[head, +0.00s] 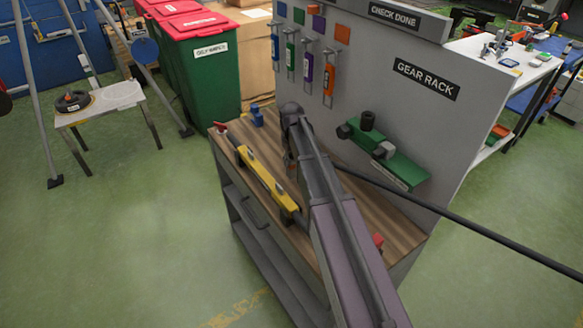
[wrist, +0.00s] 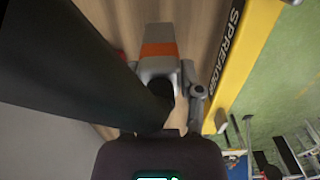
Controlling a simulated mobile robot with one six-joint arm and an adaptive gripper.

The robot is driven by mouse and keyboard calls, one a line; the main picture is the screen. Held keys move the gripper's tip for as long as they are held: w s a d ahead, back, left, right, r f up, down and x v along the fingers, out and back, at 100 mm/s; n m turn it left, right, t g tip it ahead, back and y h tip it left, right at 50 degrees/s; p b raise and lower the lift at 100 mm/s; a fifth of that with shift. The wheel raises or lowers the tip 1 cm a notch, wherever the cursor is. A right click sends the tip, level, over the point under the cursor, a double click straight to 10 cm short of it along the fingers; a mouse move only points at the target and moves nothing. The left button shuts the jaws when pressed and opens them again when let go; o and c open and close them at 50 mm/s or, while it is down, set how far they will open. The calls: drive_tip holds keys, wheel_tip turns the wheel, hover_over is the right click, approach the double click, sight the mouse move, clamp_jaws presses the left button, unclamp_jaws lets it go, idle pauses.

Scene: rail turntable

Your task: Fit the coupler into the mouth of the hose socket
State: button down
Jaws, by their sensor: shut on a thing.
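My gripper (wrist: 165,75) is shut on a piece at the top middle of the wrist view. This piece is grey with an orange band, and I take it to be the coupler (wrist: 158,48). My arm hides most of it in the head view. A thick black tube crosses the wrist view close to the jaws. I cannot tell whether that cylinder is the hose socket; no open mouth shows clearly.
A yellow spreader (head: 268,179) lies along the front of the wooden bench; it also shows in the wrist view (wrist: 248,55). A grey panel (head: 455,135) stands behind. Small blue (head: 257,115) and red (head: 378,240) pieces sit on the bench. A black line (head: 455,218) runs off right.

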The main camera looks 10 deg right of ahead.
sight(292, 166)
drive_tip(key=shift+f+b, duration=1.45)
drive_tip(key=shift+f, duration=0.2)
drive_tip(key=shift+f, duration=0.1)
drive_tip(key=shift+c, duration=1.3)
unclamp_jaws()
wheel_tip(292, 166, up, 12)
drive_tip(key=p, duration=1.2)
drive_tip(key=s+m, duration=0.4)
drive_tip(key=s, duration=1.9)
drive_tip(key=shift+d+m, duration=0.3)
drive_tip(key=shift+d, duration=0.15)
